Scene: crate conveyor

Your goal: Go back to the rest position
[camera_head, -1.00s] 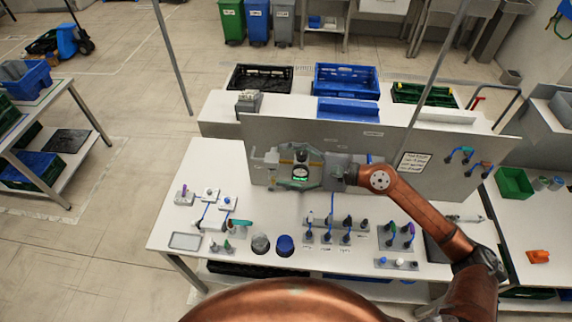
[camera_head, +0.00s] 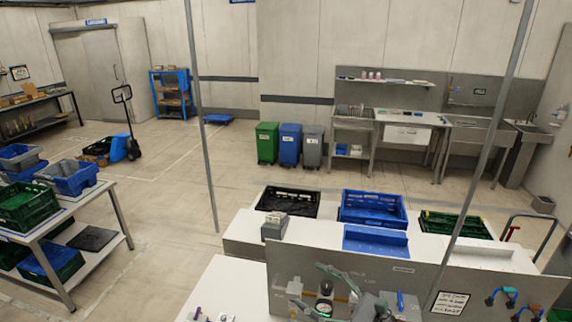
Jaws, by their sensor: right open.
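My right gripper (camera_head: 318,292) is at the bottom middle of the head view, in front of the grey upright panel (camera_head: 420,285). Its fingers are spread apart and nothing shows held between them. The rest of my right arm is below the picture edge. My left gripper is not in view.
Behind the panel stand a black crate (camera_head: 288,201), a blue crate (camera_head: 373,209) and a green crate (camera_head: 455,226). A thin grey post (camera_head: 490,140) rises in front. The white worktop (camera_head: 235,285) is mostly cut off. Open floor (camera_head: 165,215) lies left.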

